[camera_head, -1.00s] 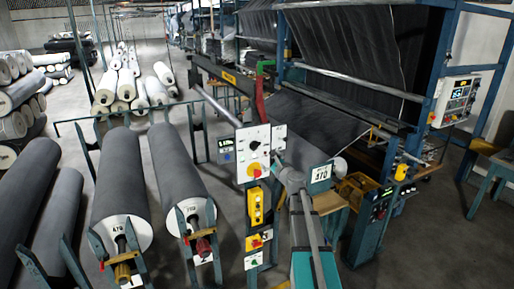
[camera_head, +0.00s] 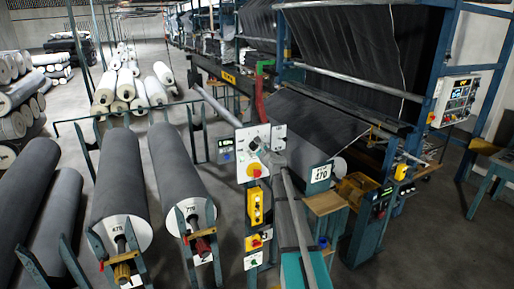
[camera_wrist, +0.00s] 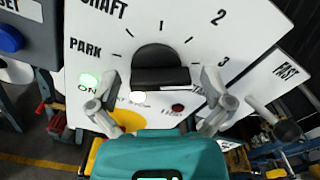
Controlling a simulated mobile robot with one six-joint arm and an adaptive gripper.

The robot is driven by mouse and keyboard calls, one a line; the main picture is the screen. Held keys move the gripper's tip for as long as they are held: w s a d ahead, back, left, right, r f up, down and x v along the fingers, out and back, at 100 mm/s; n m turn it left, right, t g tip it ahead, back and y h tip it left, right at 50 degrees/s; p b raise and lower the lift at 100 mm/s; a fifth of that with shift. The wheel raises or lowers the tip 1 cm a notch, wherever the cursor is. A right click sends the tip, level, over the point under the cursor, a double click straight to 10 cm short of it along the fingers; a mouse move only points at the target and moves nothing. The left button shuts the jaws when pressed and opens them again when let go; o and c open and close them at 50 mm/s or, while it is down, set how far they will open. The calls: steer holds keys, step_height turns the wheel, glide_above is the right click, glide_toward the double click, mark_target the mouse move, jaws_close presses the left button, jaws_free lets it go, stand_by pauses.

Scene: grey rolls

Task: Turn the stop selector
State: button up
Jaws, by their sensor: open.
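A white panel (camera_head: 246,138) stands at the middle of the head view. In the wrist view its face (camera_wrist: 88,22) carries a black knob (camera_wrist: 160,76) with a bar grip lying about level. Around the knob are tick marks and the words SHAFT, PARK, 1, 2, 3. No label naming it a stop selector is readable. My gripper (camera_wrist: 160,92) is open, one finger on each side of the knob; contact cannot be told. In the head view my gripper (camera_head: 262,153) is at the panel and hides the knob. A yellow disc with a red control (camera_head: 254,170) sits lower on the panel.
A green ON lamp (camera_wrist: 88,80) and a small red button (camera_wrist: 178,108) sit close to my fingers. A blue button (camera_wrist: 10,38) is at far left. A yellow switch box (camera_head: 255,206) hangs below the panel. Grey rolls (camera_head: 180,168) stand at left.

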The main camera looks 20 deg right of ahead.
steer(key=shift+w, duration=0.15)
steer(key=c, duration=1)
steer(key=shift+d, duration=0.2)
steer(key=shift+a, duration=0.15)
steer(key=shift+c, duration=0.2)
